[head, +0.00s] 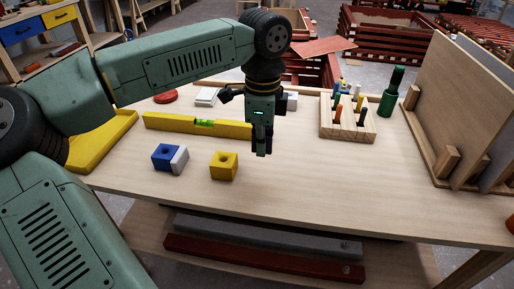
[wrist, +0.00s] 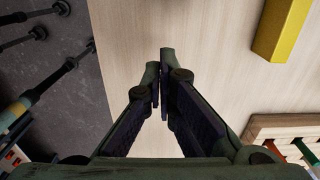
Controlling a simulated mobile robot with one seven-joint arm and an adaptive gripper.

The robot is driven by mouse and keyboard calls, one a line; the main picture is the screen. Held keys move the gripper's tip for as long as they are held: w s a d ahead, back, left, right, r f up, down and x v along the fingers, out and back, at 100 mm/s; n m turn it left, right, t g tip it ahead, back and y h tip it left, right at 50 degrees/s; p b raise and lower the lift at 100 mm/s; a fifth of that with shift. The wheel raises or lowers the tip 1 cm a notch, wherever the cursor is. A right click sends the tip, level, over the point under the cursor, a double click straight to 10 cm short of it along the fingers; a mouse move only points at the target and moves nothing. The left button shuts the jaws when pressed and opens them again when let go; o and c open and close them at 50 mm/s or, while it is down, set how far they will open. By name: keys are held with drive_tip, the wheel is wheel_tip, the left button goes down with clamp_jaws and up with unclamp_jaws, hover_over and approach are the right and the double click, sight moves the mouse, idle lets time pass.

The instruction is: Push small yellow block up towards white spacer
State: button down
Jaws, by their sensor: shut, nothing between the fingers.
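The small yellow block (head: 224,166), a cube with a round hole in its top, sits on the bench in the head view. My gripper (head: 262,153) points down just to the right of the block, apart from it. Its fingers (wrist: 160,78) are together and empty in the wrist view. A whitish piece (head: 179,160) stands against the right side of a blue holed block (head: 164,157), left of the yellow block. A flat white piece (head: 206,96) lies further back. I cannot tell which one is the white spacer.
A yellow spirit level (head: 198,124) lies behind the blocks; its end shows in the wrist view (wrist: 283,28). A wooden rack (head: 347,127) with coloured tools and a green bottle (head: 388,103) stand at the right. Bare bench top (head: 300,190) lies in front.

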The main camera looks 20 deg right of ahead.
sight(212, 164)
wheel_tip(212, 164, down, 7)
drive_tip(key=shift+s+f+p, duration=0.1)
drive_tip(key=shift+p, duration=0.6)
drive_tip(key=shift+w+a+f+p, duration=0.15)
drive_tip(key=shift+w+a+p, duration=0.3)
drive_tip(key=shift+a, duration=0.15)
drive_tip(key=shift+w+a+f+p, duration=0.1)
drive_tip(key=shift+w+a+p, duration=0.3)
drive_tip(key=shift+a, duration=0.2)
drive_tip(key=shift+w+a+f, duration=0.1)
drive_tip(key=shift+w+a, duration=0.2)
drive_tip(key=shift+a, duration=0.1)
drive_tip(key=shift+w+a+f+b, duration=0.15)
drive_tip(key=shift+w+a+b, duration=0.05)
drive_tip(key=shift+b, duration=0.1)
drive_tip(key=w+a+b, duration=0.1)
drive_tip(key=a, duration=0.1)
drive_tip(key=w+a+b, duration=0.3)
drive_tip(key=a, duration=0.1)
drive_tip(key=shift+w+a, duration=0.25)
drive_tip(key=shift+a, duration=0.15)
drive_tip(key=shift+d, duration=0.15)
